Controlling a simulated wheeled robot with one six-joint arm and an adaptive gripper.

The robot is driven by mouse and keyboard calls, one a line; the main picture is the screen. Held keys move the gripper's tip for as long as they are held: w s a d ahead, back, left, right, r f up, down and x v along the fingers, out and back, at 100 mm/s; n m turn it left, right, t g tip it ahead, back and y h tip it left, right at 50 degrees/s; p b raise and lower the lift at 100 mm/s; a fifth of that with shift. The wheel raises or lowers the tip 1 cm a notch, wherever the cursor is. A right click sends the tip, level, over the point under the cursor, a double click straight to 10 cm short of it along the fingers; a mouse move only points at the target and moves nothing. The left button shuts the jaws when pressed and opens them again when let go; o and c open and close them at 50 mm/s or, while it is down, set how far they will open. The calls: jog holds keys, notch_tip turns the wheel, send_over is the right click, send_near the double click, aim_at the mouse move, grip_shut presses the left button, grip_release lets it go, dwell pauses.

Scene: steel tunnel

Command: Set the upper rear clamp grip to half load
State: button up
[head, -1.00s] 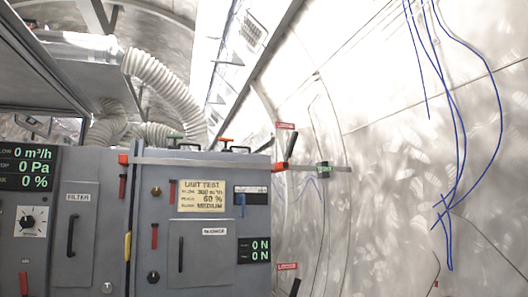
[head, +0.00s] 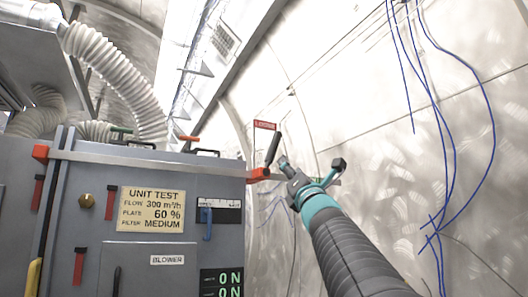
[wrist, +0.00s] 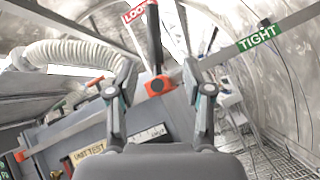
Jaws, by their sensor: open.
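The upper rear clamp grip is a black lever (head: 273,150) rising from an orange-red hub (head: 259,174) at the right end of the cabinet's top bar. It leans slightly right in the head view. In the wrist view the lever (wrist: 154,38) stands nearly upright above its hub (wrist: 160,86), near the red LOOSE label (wrist: 137,11). The green TIGHT label (wrist: 260,38) lies to the right on the strip. My gripper (head: 312,165) is open and empty, right of the lever in the head view. In the wrist view the lever appears between my fingers (wrist: 160,72), beyond them; contact is not visible.
The grey cabinet (head: 160,230) fills the left, with a UNIT TEST plate (head: 151,210) and a blue slider (head: 207,222). Its load display (head: 222,284) reads 0 N. A ribbed white hose (head: 115,75) runs above. Blue cables (head: 445,150) hang on the right wall.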

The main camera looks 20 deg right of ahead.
aim_at(276, 149)
jog(key=shift+n, duration=0.6)
jog(key=p+x, duration=0.2)
jog(key=x, duration=0.2)
jog(key=p+x, duration=0.3)
jog(key=x, duration=0.1)
jog(key=a+p+x, duration=0.1)
jog(key=p+x, duration=0.1)
jog(key=x, duration=0.3)
jog(key=shift+s+a+r+p, duration=0.1)
jog(key=shift+s+r+p, duration=0.1)
jog(key=shift+p, duration=0.15)
jog(key=shift+w+r, duration=0.2)
jog(key=shift+w, duration=0.2)
